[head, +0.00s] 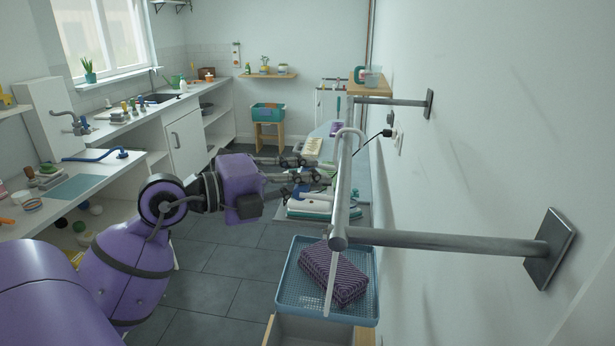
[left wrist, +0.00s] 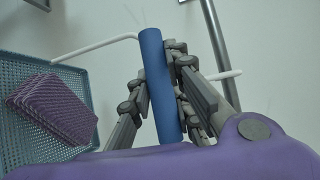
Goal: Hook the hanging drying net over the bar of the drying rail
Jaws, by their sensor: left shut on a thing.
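My left gripper (head: 308,174) is shut around an upright blue grip (left wrist: 160,85), seen clearly in the left wrist view. A white rod (left wrist: 95,45) runs left from the top of this grip, and another white piece (left wrist: 228,75) shows right of the fingers. The drying rail (head: 341,195) is a grey bar on wall brackets; my gripper is left of it. A white hook (head: 347,131) shows at the bar; I cannot tell whether it bears on it. A blue mesh net tray (head: 365,310) with purple striped cloth (head: 335,272) lies below the rail's near end. My right gripper is not seen.
The rail's near bracket (head: 450,243) juts out from the right wall. A wooden box (head: 290,330) is under the tray. A counter (head: 95,185) with clutter lines the left side. The tiled floor (head: 215,270) between is clear.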

